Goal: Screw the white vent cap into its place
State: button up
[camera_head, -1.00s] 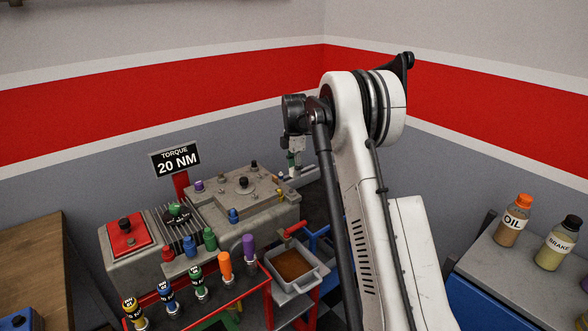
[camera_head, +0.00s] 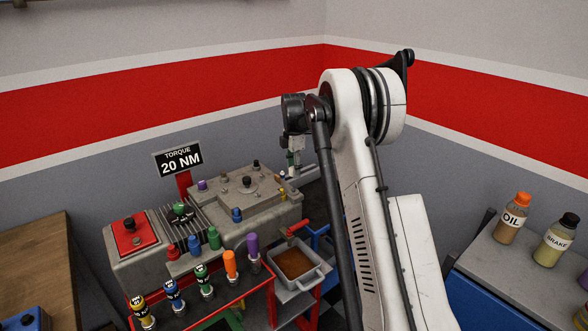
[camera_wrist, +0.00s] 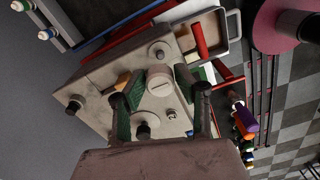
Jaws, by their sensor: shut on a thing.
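The white vent cap (camera_wrist: 159,76) shows in the wrist view as a pale round cap with a slot-like mark, over the grey engine block (camera_wrist: 95,75). My gripper (camera_wrist: 160,92) has its two green-padded fingers on either side of the cap and is shut on it. Whether the cap is seated in its hole is hard to tell from this angle. My arm partly blocks that end, and the cap cannot be made out there.
The block carries several coloured caps and a black knob (camera_wrist: 142,131). A "20 NM" torque sign (camera_head: 178,160) stands behind it. A tray of brown liquid (camera_head: 294,264) and a rack of coloured tools (camera_head: 206,283) are in front. Bottles (camera_head: 514,220) stand far right.

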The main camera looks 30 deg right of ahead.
jog(key=shift+f+b, duration=1.35)
jog(key=shift+f, duration=0.95)
jog(key=shift+b, duration=0.55)
jog(key=shift+f+b, duration=0.8)
jog(key=shift+f, duration=0.45)
dwell(0.3)
jog(key=o, duration=1.2)
notch_tip(320, 180, up, 12)
